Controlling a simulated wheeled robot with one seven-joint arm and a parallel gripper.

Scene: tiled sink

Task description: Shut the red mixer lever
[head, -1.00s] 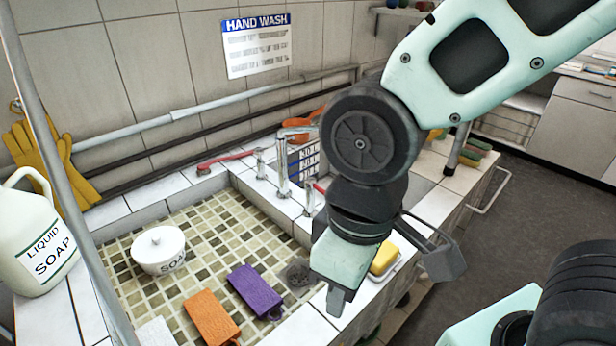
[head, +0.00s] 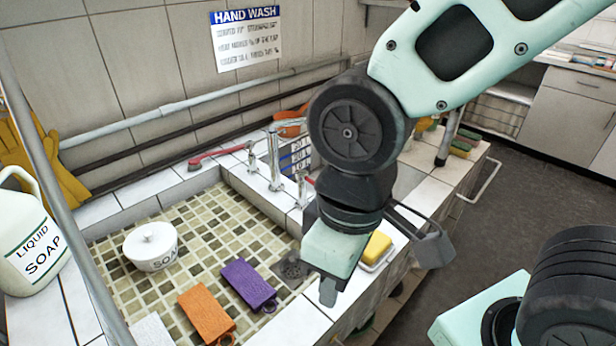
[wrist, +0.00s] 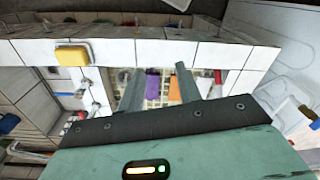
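A small red lever (head: 310,181) shows at the sink's tap fittings, beside the chrome taps (head: 274,160) and partly hidden behind my arm. Its exact angle is too small to tell. In the wrist view a small red piece (wrist: 80,115) shows near the chrome fittings at the left; I cannot tell whether it is the lever. My gripper (head: 328,290) points down above the front rim of the sink, to the front and right of the lever and apart from it. In the wrist view its two fingers (wrist: 158,88) are spread with nothing between them.
A yellow sponge (head: 377,248) lies on a dish right of my gripper.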

